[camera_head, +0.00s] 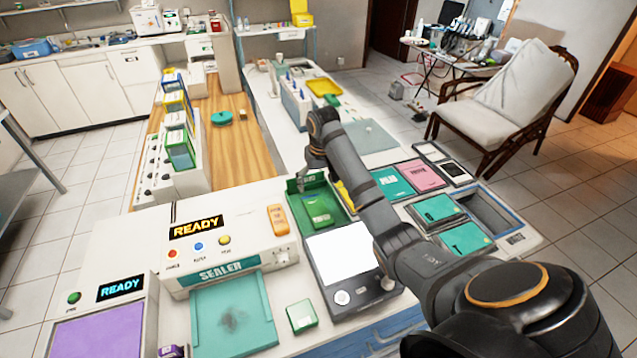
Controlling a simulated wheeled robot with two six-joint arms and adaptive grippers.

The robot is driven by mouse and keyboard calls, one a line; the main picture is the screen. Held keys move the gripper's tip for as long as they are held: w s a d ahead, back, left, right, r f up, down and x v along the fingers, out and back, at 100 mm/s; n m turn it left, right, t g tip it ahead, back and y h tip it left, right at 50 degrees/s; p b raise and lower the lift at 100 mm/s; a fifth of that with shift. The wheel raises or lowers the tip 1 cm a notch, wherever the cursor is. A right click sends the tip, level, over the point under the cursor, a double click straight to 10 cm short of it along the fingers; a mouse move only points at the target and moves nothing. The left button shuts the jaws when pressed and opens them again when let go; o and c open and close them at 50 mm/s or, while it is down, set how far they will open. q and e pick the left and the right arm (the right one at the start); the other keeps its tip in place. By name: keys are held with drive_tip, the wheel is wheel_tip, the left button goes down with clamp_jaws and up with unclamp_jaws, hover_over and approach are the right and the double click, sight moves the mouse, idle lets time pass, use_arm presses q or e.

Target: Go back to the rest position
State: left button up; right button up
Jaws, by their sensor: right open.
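My right arm comes in from the lower right and bends down at its far end. My right gripper (308,176) is small and dark in the view, over the far edge of a green tray (296,208). It is open, with nothing seen between its fingers. A green box (322,207) lies in that tray, below and nearer than the gripper. My left gripper is not in view.
The sealer (226,240) reads READY, left of the tray. A device with a white screen (340,254) stands in front of the tray. Teal packs (438,208) and a pink card (423,175) lie right of my arm. A lounge chair (508,100) stands beyond.

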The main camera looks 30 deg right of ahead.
drive_tip(key=shift+r, duration=0.3)
